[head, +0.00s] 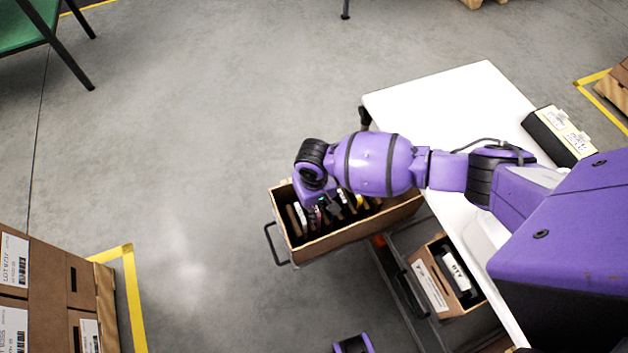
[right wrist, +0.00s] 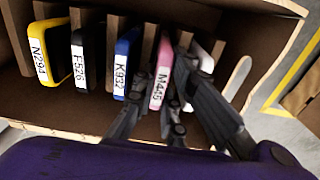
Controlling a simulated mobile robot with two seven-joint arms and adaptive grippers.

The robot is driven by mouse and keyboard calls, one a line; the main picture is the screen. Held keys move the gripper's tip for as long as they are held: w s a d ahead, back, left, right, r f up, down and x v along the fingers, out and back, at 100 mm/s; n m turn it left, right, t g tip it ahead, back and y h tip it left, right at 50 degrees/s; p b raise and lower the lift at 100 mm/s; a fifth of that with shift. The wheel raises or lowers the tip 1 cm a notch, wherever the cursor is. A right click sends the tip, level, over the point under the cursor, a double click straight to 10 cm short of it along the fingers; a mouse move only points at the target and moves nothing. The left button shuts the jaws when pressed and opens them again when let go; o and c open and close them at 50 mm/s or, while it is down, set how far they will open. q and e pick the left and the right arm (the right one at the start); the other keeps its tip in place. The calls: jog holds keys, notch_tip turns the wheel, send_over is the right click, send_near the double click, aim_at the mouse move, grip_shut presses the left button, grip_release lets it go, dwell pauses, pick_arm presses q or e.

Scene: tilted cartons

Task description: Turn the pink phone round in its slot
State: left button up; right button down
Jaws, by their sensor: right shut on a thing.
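The pink phone (right wrist: 161,78), labelled M445, stands on edge in its slot between cardboard dividers in an open carton (right wrist: 85,137). My right gripper (right wrist: 168,101) reaches down over it in the right wrist view, with its fingers on either side, shut on it. The phone is too small to make out well there.
A yellow phone (right wrist: 48,52), a black phone (right wrist: 81,60) and a blue phone (right wrist: 124,60) stand in slots left of the pink one. A smaller carton (head: 430,285) sits below.

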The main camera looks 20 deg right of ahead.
jog(key=shift+f, duration=0.3)
dwell(0.6)
jog(key=c, duration=1.7)
grip_release()
notch_tip(320, 180, up, 12)
